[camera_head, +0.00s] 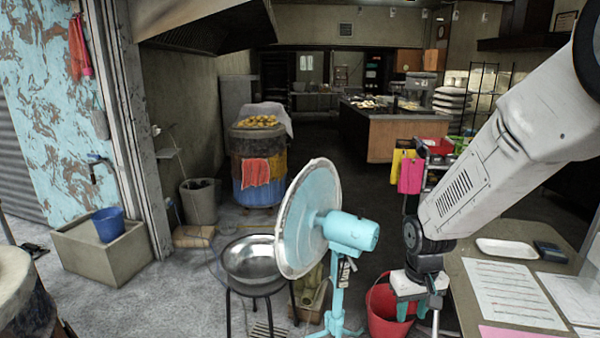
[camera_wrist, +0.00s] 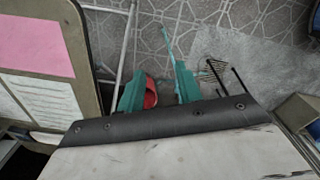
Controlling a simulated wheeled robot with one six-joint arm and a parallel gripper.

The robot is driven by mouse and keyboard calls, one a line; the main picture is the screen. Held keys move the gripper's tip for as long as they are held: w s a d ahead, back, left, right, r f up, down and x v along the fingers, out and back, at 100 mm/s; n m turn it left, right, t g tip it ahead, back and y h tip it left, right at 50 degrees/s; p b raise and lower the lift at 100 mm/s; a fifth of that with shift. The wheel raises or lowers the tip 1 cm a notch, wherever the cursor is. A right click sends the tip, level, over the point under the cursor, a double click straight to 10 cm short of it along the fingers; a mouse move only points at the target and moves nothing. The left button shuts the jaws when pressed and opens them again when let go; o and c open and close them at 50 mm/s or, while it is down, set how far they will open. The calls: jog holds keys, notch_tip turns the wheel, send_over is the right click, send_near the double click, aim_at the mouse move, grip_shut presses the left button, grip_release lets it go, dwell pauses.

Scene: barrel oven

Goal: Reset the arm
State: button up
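My arm reaches in from the upper right of the head view and bends down at the wrist. My gripper (camera_head: 395,312) points down beside the table's left edge, over a red bucket (camera_head: 380,300). In the wrist view its two teal fingers (camera_wrist: 160,88) stand apart with nothing between them. The red bucket (camera_wrist: 150,93) shows on the floor below, partly hidden by a finger. The table (camera_head: 460,300) with papers is just right of the gripper in the head view.
A pale blue fan (camera_head: 350,230) stands close to the left of my gripper. A metal bowl (camera_head: 255,260) rests on a black stool. The table holds a white tray (camera_head: 507,248) and paper sheets (camera_head: 510,292). A barrel oven (camera_head: 257,165) stands farther back; open floor lies beyond the fan.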

jog(key=s+d+r+m+t, duration=0.1)
jog(key=s+r, duration=1.9)
jog(key=s, duration=0.4)
jog(key=shift+s+d+r, duration=0.15)
jog(key=shift+s+d, duration=0.05)
jog(key=shift+s, duration=0.15)
dwell(1.0)
